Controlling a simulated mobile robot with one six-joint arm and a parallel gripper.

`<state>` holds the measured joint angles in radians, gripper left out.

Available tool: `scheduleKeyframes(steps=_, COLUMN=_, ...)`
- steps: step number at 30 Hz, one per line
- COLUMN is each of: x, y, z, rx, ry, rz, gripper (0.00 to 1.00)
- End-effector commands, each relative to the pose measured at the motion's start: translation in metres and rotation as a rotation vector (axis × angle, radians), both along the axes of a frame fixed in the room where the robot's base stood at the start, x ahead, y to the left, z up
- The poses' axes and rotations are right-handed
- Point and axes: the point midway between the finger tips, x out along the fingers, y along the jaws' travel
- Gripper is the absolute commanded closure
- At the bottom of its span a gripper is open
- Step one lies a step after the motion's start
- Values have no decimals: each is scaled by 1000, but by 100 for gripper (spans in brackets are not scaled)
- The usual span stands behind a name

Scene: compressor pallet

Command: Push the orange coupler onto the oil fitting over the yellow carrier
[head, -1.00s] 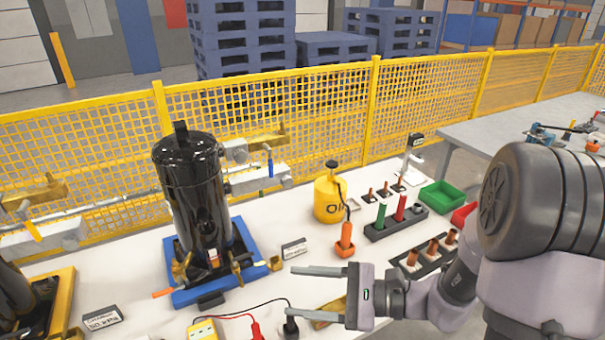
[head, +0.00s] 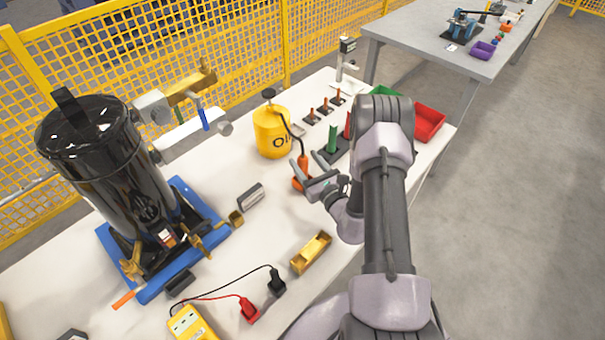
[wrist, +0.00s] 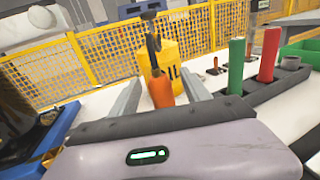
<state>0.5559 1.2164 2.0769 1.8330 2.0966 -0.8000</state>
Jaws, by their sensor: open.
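The orange coupler (head: 303,165) stands upright in an orange base beside the yellow oil can (head: 271,132). A dark hose runs from the can to the coupler's top. My gripper (head: 305,160) is open at the coupler. In the wrist view the orange coupler (wrist: 161,93) shows between the two spread fingers of my gripper (wrist: 163,84); I cannot tell whether either touches it. Only a yellow sliver, perhaps the yellow carrier (head: 4,316), shows at the lower left edge. The oil fitting above it is out of view.
A black compressor (head: 105,165) stands on a blue carrier (head: 205,205) at left. Green and red handles (wrist: 236,66) stand in a dark rack right of the coupler. A brass block (head: 311,253) and a yellow meter (head: 190,324) lie nearer. Yellow mesh fence runs behind the table.

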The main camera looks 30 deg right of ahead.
Motion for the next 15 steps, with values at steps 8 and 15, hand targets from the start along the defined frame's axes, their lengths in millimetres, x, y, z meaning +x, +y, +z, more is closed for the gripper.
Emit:
scheduleKeyframes(steps=8, x=16, y=2, z=1, rx=1, ry=0, rz=1, gripper=44)
scheduleKeyframes(steps=15, x=15, y=2, z=1, rx=1, ry=0, rz=2, gripper=82)
